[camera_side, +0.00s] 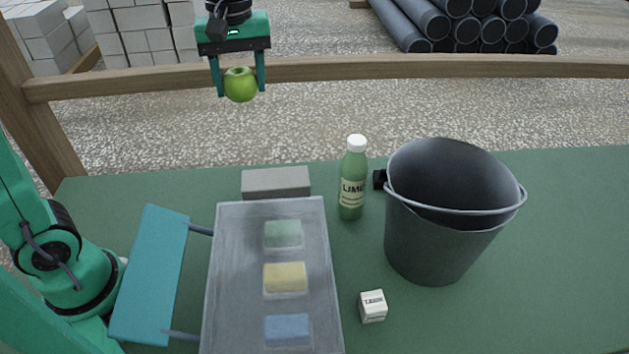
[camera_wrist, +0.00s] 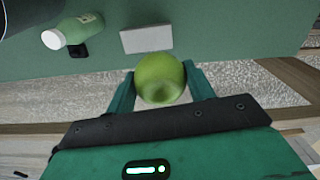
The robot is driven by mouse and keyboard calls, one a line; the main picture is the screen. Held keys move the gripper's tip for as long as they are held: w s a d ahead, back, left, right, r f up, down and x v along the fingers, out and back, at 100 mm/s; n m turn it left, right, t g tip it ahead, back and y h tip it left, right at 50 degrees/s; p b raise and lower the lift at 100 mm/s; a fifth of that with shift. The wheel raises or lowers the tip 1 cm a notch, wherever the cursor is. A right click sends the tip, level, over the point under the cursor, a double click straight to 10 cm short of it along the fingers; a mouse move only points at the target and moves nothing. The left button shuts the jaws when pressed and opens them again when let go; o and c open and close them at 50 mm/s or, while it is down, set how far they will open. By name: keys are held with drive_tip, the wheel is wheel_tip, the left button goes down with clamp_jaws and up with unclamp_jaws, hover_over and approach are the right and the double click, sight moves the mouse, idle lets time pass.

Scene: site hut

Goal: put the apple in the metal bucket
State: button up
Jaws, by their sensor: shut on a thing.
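A green apple (camera_side: 240,84) is held between the two fingers of my gripper (camera_side: 240,88), high above the far edge of the table in the side view. In the wrist view the apple (camera_wrist: 160,79) sits between the fingertips of my gripper (camera_wrist: 161,85), which are shut on it. The metal bucket (camera_side: 430,245) is dark grey and stands upright on the right of the table, well apart from my gripper. Its mouth is open upward and its wire handle lies across the front of the rim. The inside bottom of the bucket is hidden.
A green bottle (camera_side: 352,180) with a white cap stands left of the bucket. A grey block (camera_side: 276,183) lies behind a cloudy box (camera_side: 222,290) with coloured blocks inside. A teal panel (camera_side: 152,275) and a small white cube (camera_side: 373,306) are nearby. A wooden rail (camera_side: 400,68) runs behind the table.

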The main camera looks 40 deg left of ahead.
drive_tip(key=w+d+n, duration=0.3)
drive_tip(key=w+d, duration=0.3)
drive_tip(key=d, duration=0.5)
drive_tip(key=w+d+n, duration=0.2)
drive_tip(key=w+d, duration=0.5)
drive_tip(key=d, duration=0.4)
drive_tip(key=d+f+n, duration=0.2)
drive_tip(key=d+f, duration=0.6)
drive_tip(key=d, duration=0.1)
drive_tip(key=shift+f, duration=0.15)
wheel_tip(320, 180, down, 13)
drive_tip(key=shift+r, duration=0.1)
drive_tip(key=shift+f, duration=2.6)
drive_tip(key=shift+f, duration=0.1)
